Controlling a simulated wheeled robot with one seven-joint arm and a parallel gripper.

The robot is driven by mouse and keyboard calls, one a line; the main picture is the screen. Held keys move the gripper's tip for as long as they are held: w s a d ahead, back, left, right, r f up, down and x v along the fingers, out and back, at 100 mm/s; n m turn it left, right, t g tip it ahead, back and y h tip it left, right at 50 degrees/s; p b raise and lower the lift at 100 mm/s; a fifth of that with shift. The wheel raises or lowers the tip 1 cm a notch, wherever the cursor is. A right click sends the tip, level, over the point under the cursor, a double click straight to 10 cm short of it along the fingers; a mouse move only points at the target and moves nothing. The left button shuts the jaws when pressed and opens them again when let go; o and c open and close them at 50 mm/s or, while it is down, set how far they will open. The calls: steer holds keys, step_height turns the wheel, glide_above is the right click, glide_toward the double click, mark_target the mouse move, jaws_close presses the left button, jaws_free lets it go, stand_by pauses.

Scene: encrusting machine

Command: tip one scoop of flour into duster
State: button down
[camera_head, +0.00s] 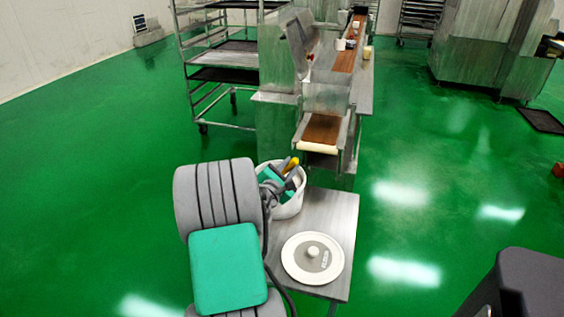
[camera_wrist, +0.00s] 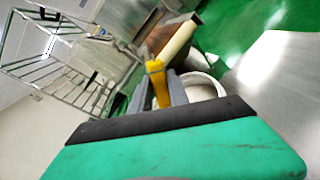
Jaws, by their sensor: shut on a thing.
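My gripper (camera_head: 290,172) is at the rim of a white bucket (camera_head: 292,208) and shut on a yellow handle (camera_head: 293,163), which looks like the scoop's. In the wrist view the handle (camera_wrist: 157,80) stands between the two grey fingers, with the bucket (camera_wrist: 212,84) just beyond. The scoop's bowl is hidden, so I cannot tell whether it holds flour. A metal box (camera_head: 326,98) over the brown belt may be the duster; its inside does not show.
The bucket stands on a metal table (camera_head: 335,215). A round white lid (camera_head: 312,273) with a grey label lies at the table's front. The conveyor (camera_head: 322,130) runs away behind it. A tray rack (camera_head: 222,75) stands left.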

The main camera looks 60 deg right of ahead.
steer(key=s+d+r+m+t+p, duration=0.1)
steer(key=s+r+m+p, duration=0.4)
steer(key=p, duration=0.5)
step_height(320, 180, up, 2)
steer(key=shift+r+y+p, duration=0.1)
steer(key=shift+y+p, duration=0.2)
stand_by(0.4)
